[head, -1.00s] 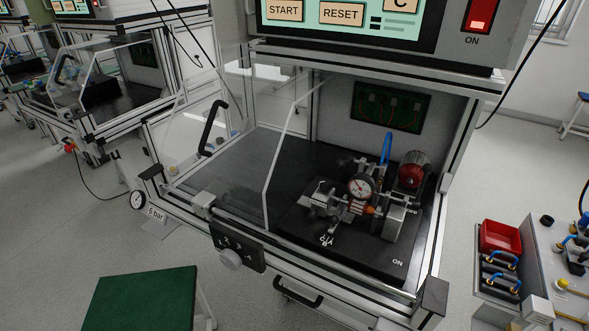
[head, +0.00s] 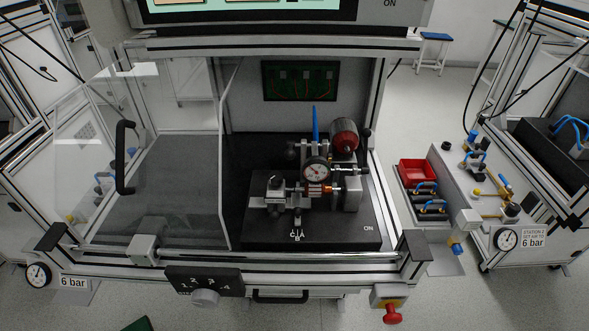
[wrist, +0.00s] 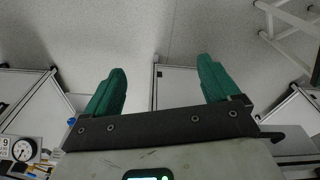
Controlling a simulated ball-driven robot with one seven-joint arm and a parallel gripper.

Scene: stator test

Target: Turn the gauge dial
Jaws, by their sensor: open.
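A round white-faced gauge dial (head: 316,171) sits on the metal fixture inside the open-fronted machine cell in the head view. Its face points toward me, and its markings are too small to read. A selector knob (head: 205,298) on a black plate with numbers (head: 183,278) is on the cell's front edge.
A clear guard with a black handle (head: 125,158) covers the cell's left side. A red emergency button (head: 392,315) sticks out at the front right. A side bench holds a red bin (head: 417,172). Gauges labelled 6 bar (head: 38,275) stand on both sides. A green surface (head: 138,324) shows at the bottom edge.

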